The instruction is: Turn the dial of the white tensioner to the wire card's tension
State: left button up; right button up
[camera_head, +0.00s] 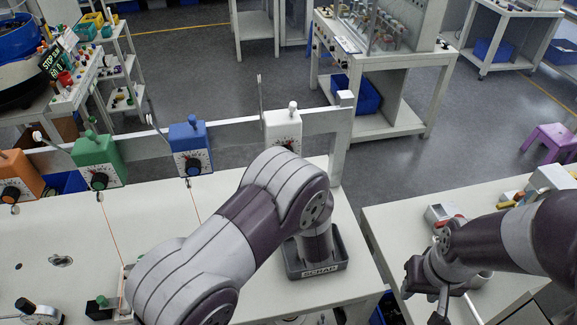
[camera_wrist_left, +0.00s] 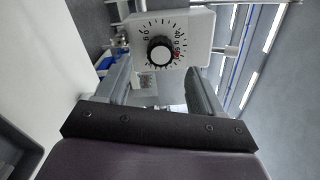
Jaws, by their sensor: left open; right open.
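The white tensioner (camera_head: 283,127) hangs on the grey rail at the back of the table, partly covered by my left arm. In the left wrist view the white tensioner (camera_wrist_left: 203,28) shows its black dial (camera_wrist_left: 160,54) inside a printed scale, with a red mark at the dial's right. The scale numbers are too small to read surely. My left gripper (camera_wrist_left: 158,75) is open, its two fingers pointing toward the dial, with nothing visible between them in its hold. My right gripper (camera_head: 432,294) is open and empty at the right, above the gap between tables. I cannot pick out the wire card.
Blue (camera_head: 190,147), green (camera_head: 97,161) and orange (camera_head: 18,176) tensioners hang left of the white one on the rail (camera_head: 240,131). A grey SCRAP bin (camera_head: 335,265) stands at the table's right edge. A second table (camera_head: 392,226) stands at the right.

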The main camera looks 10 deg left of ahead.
pick_arm(q)
jog(key=b+v, duration=0.1)
jog(key=v, duration=0.6)
